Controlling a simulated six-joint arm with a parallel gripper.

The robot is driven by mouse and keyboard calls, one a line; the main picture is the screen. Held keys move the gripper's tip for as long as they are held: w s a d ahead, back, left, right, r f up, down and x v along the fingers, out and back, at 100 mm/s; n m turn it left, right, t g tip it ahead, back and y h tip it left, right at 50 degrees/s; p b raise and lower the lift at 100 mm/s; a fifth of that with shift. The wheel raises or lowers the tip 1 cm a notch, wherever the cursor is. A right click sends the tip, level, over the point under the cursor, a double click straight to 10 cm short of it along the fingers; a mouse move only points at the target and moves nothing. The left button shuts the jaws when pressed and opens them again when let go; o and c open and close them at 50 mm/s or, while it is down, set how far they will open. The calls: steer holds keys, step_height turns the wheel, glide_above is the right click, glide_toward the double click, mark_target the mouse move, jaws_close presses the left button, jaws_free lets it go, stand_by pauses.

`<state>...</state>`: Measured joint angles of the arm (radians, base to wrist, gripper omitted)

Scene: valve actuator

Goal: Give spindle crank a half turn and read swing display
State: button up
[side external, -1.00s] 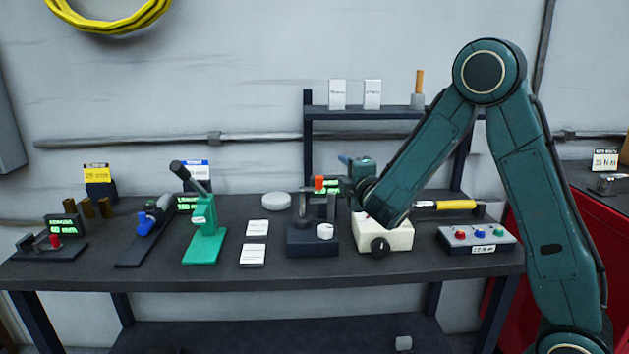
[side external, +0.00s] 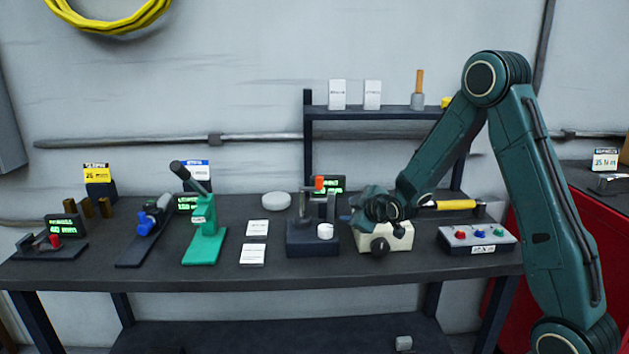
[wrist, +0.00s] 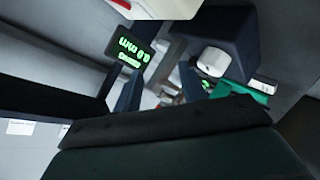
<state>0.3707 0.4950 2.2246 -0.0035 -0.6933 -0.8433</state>
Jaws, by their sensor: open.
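The dark fixture (side external: 312,240) stands mid-bench, with an orange-topped post and a white round knob (side external: 325,231). I cannot tell for sure which part is the spindle crank. A small black display with green digits (side external: 331,185) stands behind the fixture. A display also shows in the wrist view (wrist: 129,47), turned over, its reading not clear. My gripper (side external: 352,217) is open and low above the cream box's left side, right of the fixture. Its fingers (wrist: 175,92) are apart in the wrist view, with a white round part (wrist: 213,62) beyond them. Nothing is visibly held.
The cream box (side external: 396,241) with a black knob is under my wrist. A button panel (side external: 478,240) is at right. A green press (side external: 205,235), a blue clamp (side external: 147,222) and a red-knobbed gauge (side external: 54,243) are at left. White cards (side external: 254,254) lie left of the fixture.

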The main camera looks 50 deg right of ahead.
step_height(320, 180, up, 12)
steer(key=s+d+m+t+y, duration=0.1)
steer(key=s+m+t+y, duration=0.15)
steer(key=t+y, duration=0.45)
step_height(320, 180, down, 5)
steer(key=shift+r+g+y, duration=0.1)
steer(key=shift+g+y, duration=0.7)
steer(key=shift+y, duration=0.3)
steer(key=shift+w+a, duration=0.1)
steer(key=x, duration=1.3)
steer(key=shift+w+a, duration=0.15)
steer(key=shift+w, duration=0.05)
